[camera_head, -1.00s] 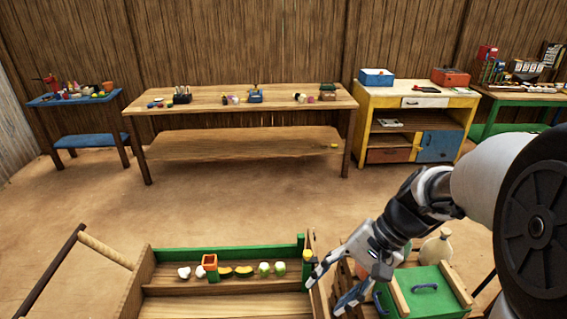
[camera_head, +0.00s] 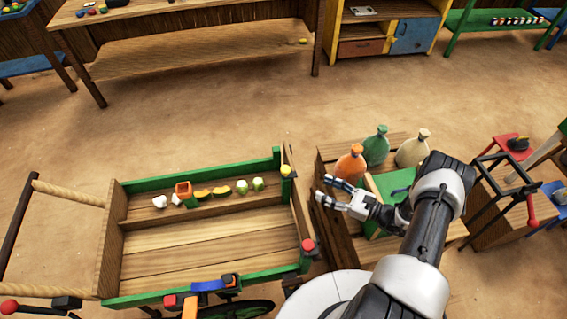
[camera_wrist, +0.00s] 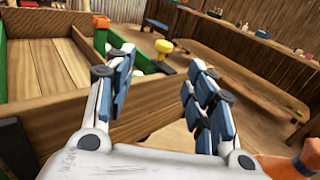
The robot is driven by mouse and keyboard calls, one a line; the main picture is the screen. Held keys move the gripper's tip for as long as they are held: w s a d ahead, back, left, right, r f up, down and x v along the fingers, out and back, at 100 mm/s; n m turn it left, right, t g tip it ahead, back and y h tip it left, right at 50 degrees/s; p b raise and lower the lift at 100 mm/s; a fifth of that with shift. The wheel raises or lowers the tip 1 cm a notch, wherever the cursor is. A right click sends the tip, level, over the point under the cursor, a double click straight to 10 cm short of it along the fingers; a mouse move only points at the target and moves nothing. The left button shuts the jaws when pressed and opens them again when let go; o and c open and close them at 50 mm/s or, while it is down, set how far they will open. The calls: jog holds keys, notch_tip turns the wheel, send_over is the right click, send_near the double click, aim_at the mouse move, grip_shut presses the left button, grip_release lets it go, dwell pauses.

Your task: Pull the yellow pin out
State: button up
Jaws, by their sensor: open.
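The yellow pin (camera_head: 287,171) has a rounded knob head and stands upright at the far right corner of the wooden cart (camera_head: 115,240). In the wrist view the yellow pin (camera_wrist: 163,47) shows its wide head on a narrower stem, ahead between my fingertips. My gripper (camera_head: 323,187) is open and empty, just right of the cart's end board, with its fingers pointing left toward the pin. In the wrist view my gripper (camera_wrist: 161,66) shows both blue-padded fingers apart, with a gap to the pin. The pin's lower end is hidden.
A red knob (camera_head: 308,246) stands at the cart's near right corner. Right of the cart are a wooden crate with a green box (camera_head: 393,183) and several tied sacks, one orange (camera_head: 350,163). Small items and an orange holder (camera_head: 184,189) sit in the cart's back compartment.

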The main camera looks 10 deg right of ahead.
aim_at(286, 171)
jog(key=shift+m+t+h, duration=0.3)
jog(key=shift+m+t, duration=0.3)
jog(key=x, duration=0.5)
jog(key=f+b+x, duration=0.1)
jog(key=x, duration=0.5)
jog(key=f+x, duration=0.1)
jog(key=x, duration=0.5)
jog(key=shift+b, duration=0.3)
jog(key=shift+c, duration=0.3)
jog(key=shift+f, duration=0.1)
grip_shut()
